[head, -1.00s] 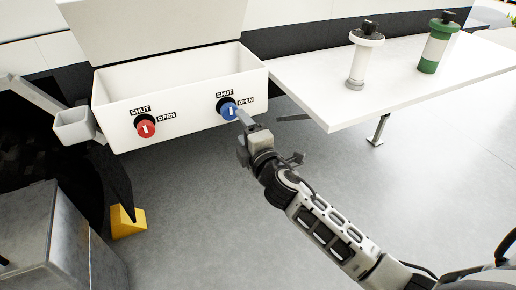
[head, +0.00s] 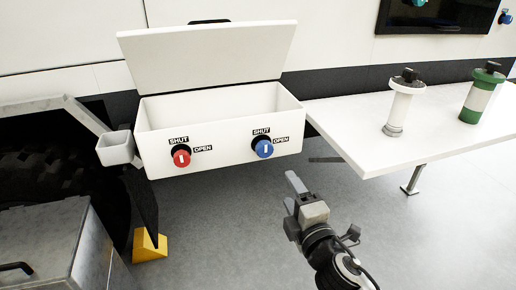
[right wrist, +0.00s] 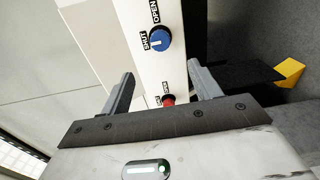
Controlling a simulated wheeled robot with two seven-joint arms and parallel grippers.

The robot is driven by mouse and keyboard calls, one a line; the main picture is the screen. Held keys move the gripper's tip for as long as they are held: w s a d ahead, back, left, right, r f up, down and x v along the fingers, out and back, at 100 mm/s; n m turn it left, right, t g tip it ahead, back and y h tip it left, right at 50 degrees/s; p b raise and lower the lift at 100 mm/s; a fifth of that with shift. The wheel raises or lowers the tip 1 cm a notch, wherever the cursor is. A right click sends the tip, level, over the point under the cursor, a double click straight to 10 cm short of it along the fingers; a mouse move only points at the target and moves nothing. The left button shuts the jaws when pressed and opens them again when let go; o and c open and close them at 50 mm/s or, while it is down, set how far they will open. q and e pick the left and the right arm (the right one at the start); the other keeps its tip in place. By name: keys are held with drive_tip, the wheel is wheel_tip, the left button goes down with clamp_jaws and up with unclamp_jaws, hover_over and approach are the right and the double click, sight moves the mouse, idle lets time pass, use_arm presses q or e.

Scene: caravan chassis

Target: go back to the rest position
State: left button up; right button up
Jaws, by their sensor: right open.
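My right gripper (head: 291,190) is open and empty, below and in front of the white locker and apart from it. In the right wrist view its two fingers (right wrist: 162,88) are spread with nothing between the tips. The blue knob (head: 264,149) is on the right of the locker front, the red knob (head: 181,158) on its left. Each has a SHUT label above and an OPEN label at right. Both white marks look upright, in line with SHUT. The blue knob (right wrist: 157,41) and red knob (right wrist: 168,100) also show in the wrist view. My left gripper is out of sight.
The white locker (head: 220,160) has its lid (head: 205,58) raised. A white table (head: 350,145) at right bears a white canister (head: 400,105) and a green-and-white canister (head: 480,98). A grey metal box (head: 50,245) and yellow chock (head: 148,246) are at lower left. The floor below is clear.

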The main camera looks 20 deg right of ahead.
drive_tip(key=s+a+f+m+g+y, duration=0.1)
drive_tip(key=s+a+f+m+g, duration=0.1)
drive_tip(key=s+f+m, duration=0.6)
drive_tip(key=s+a+f+m+g+y, duration=0.1)
drive_tip(key=s+a+f+m+g, duration=0.2)
drive_tip(key=s+f+m+g, duration=0.2)
drive_tip(key=s+f+m, duration=0.3)
drive_tip(key=s, duration=0.1)
drive_tip(key=shift+f+y, duration=0.2)
drive_tip(key=shift+y, duration=0.1)
